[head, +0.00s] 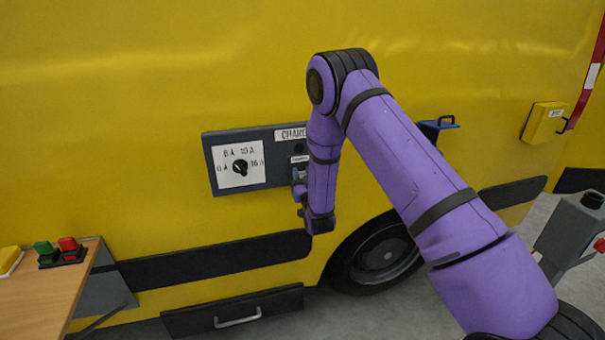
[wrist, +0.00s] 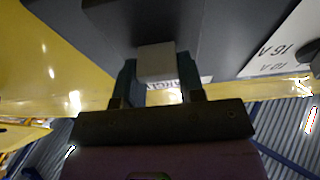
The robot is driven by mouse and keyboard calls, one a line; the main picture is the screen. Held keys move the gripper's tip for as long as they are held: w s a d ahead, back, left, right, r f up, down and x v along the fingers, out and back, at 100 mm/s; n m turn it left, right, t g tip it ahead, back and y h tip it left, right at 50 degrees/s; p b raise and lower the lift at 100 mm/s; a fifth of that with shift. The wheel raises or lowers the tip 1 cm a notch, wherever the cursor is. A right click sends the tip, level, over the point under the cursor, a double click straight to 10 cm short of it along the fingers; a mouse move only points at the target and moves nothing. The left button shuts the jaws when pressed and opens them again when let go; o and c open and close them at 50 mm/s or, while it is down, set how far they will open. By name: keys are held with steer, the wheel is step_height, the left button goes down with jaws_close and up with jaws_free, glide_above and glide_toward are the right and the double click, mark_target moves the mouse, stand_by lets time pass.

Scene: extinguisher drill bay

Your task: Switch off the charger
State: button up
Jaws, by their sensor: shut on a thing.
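The charger panel (head: 222,188) is a dark grey box on the yellow vehicle side. Its white plate (head: 225,155) bears ampere marks and a round black dial knob (head: 240,168); I cannot tell exactly which mark it points to. My gripper (head: 298,178) is at the panel's right part, mostly hidden by my purple arm. In the wrist view, my gripper (wrist: 157,85) has its two fingers on either side of a light grey block (wrist: 156,60), a switch-like part sticking out from the dark panel. The white plate (wrist: 285,45) shows upside down at the right there.
A blue bracket (head: 438,125) and a yellow box (head: 544,121) sit on the vehicle to the right. A grey post (head: 570,230) stands at the right edge.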

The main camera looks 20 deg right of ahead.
stand_by(0.3)
steer(key=o, duration=0.9)
steer(key=shift+o, duration=0.2)
steer(key=shift+s+f, duration=0.1)
steer(key=v, duration=1)
steer(key=shift+s+f, duration=0.25)
